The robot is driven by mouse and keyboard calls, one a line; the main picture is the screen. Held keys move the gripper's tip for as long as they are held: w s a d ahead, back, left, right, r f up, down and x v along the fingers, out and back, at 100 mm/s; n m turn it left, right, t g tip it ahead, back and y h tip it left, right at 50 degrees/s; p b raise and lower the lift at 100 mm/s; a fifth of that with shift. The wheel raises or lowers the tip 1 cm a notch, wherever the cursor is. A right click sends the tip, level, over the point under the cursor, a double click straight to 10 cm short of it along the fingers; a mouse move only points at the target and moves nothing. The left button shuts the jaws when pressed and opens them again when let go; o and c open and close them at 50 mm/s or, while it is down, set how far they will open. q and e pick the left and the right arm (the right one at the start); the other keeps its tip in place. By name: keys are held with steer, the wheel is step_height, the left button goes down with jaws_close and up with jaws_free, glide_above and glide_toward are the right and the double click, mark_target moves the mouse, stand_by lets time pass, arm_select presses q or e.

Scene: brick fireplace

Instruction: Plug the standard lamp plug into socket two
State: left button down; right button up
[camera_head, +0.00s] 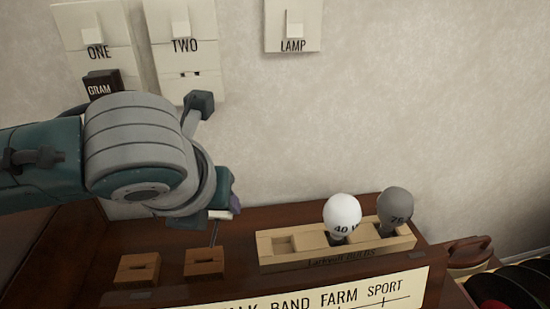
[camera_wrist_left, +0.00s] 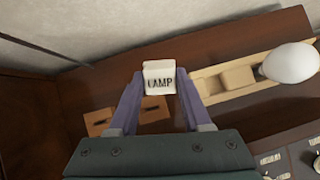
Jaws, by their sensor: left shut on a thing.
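My left gripper (camera_head: 228,207) is shut on a white plug marked LAMP, whose face shows between the two purple fingers in the left wrist view (camera_wrist_left: 159,78). In the head view the arm and gripper hide most of the plug; a pale edge shows below the hand. The gripper is above the dark wooden cabinet top, lower than the sockets. Socket two (camera_head: 185,60) is a cream wall plate marked TWO, with a switch and bare slots in its lower part. My right gripper is not in view.
Socket one (camera_head: 92,35) holds a dark GRAM plug (camera_head: 103,84). A LAMP switch plate (camera_head: 292,28) is further right. Two slotted wooden blocks (camera_head: 137,268) (camera_head: 205,262) and a bulb rack (camera_head: 290,262) with a white bulb (camera_head: 342,214) and grey bulb (camera_head: 395,207) stand on the cabinet.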

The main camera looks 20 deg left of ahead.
arm_select(q)
steer(key=r+t+y, duration=0.1)
steer(key=r+t, duration=0.1)
steer(key=r+t+b, duration=0.1)
steer(key=t, duration=0.1)
steer(key=w+d+r+t+y+b, duration=0.1)
steer(key=r, duration=0.1)
steer(key=shift+d+r+n+t+y, duration=0.1)
steer(key=shift+r+n+t+y, duration=0.2)
steer(key=shift+t, duration=0.1)
steer(key=s+a+r+n+t+y+b, duration=0.1)
steer(key=s+a+r+t+y, duration=0.1)
steer(key=r, duration=0.7)
steer(key=s+y, duration=0.1)
steer(key=y, duration=0.1)
steer(key=shift+s+r+n+t+y+b, duration=0.15)
steer(key=shift+r+n+t+y+b, duration=0.15)
steer(key=shift+r+n+t+b, duration=0.1)
steer(key=shift+p+x, duration=1.1)
steer(key=shift+x, duration=1.25)
steer(key=shift+p, duration=0.45)
